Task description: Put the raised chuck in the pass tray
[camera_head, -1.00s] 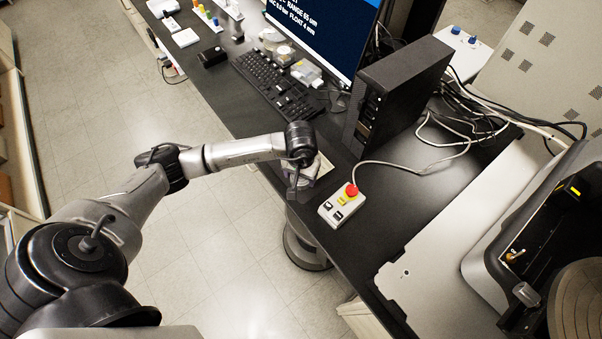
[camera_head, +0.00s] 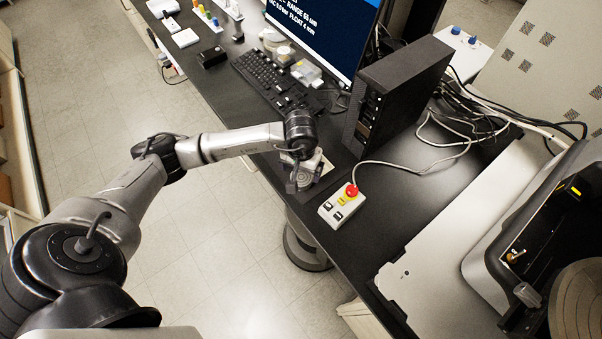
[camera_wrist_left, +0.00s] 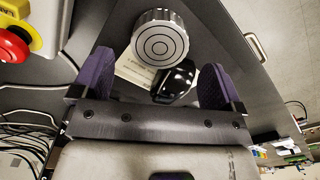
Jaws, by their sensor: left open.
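A round metal chuck (camera_wrist_left: 160,42) with concentric rings on top and a ribbed rim shows in the left wrist view, beyond the palm and ahead of the fingertips. In the head view the chuck (camera_head: 306,174) is at the bench's near edge, partly covered by my left gripper (camera_head: 304,176). My left gripper, also in the left wrist view (camera_wrist_left: 156,72), is open, its dark purple fingers apart and nothing held. A glossy black object (camera_wrist_left: 176,82) lies beside the chuck, over a pale printed card (camera_wrist_left: 135,70). I cannot pick out the pass tray with certainty. My right gripper is not in view.
A control box with a red button (camera_head: 342,206) and a black computer tower (camera_head: 398,95) stand close to the gripper. A keyboard (camera_head: 275,85) and white trays (camera_head: 185,38) lie farther along the black bench. Loose cables cross the right side.

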